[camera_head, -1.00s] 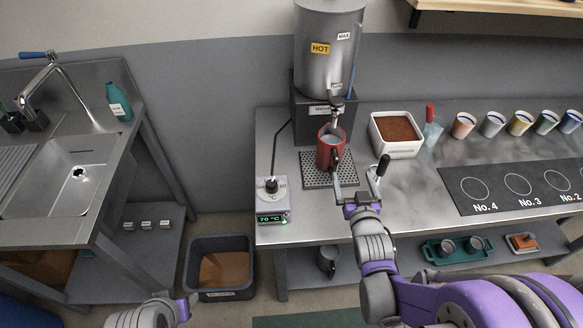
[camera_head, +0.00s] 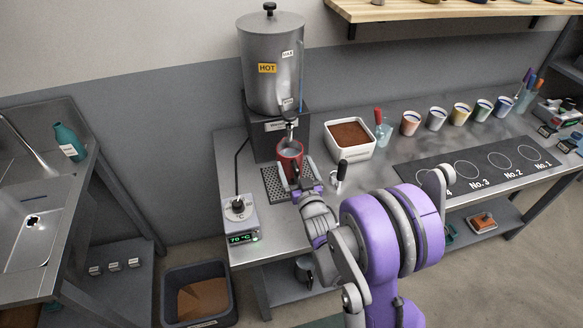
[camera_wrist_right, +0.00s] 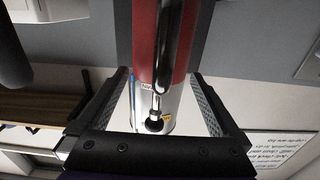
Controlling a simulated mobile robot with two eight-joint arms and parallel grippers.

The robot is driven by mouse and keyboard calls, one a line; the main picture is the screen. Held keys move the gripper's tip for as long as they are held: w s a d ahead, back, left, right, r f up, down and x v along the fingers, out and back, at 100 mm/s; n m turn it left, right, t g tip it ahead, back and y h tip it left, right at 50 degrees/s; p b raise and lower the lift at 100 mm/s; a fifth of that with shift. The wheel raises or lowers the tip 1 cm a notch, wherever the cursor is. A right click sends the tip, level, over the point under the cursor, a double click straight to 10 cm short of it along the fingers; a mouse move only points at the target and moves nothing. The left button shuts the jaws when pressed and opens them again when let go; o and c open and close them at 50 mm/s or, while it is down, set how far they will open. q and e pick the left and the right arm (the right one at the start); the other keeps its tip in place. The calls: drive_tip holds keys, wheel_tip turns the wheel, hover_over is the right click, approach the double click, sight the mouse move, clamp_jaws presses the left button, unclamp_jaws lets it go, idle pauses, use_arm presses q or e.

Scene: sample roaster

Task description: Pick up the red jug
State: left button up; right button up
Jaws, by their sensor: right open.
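The red jug (camera_head: 284,164) stands upright under the tap of the hot water boiler (camera_head: 271,72), on the drip tray (camera_head: 273,188). In the head view my right gripper (camera_head: 297,177) is at the jug's near side, its fingers pointing at it. In the right wrist view the red jug (camera_wrist_right: 143,42) and its dark handle (camera_wrist_right: 167,45) lie between the spread fingers of the right gripper (camera_wrist_right: 162,82). The jaws are open, with gaps to both sides of the handle. My left gripper is out of view.
A white container of brown grounds (camera_head: 348,151) and a red-handled tool (camera_head: 380,127) stand right of the boiler. Several cups line the counter's back. The temperature controller (camera_head: 241,220) sits at the left front. A bin (camera_head: 197,293) is on the floor.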

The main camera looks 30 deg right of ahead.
drive_tip(key=shift+x, duration=1.15)
drive_tip(key=shift+s, duration=0.1)
drive_tip(key=shift+c, duration=0.2)
clamp_jaws()
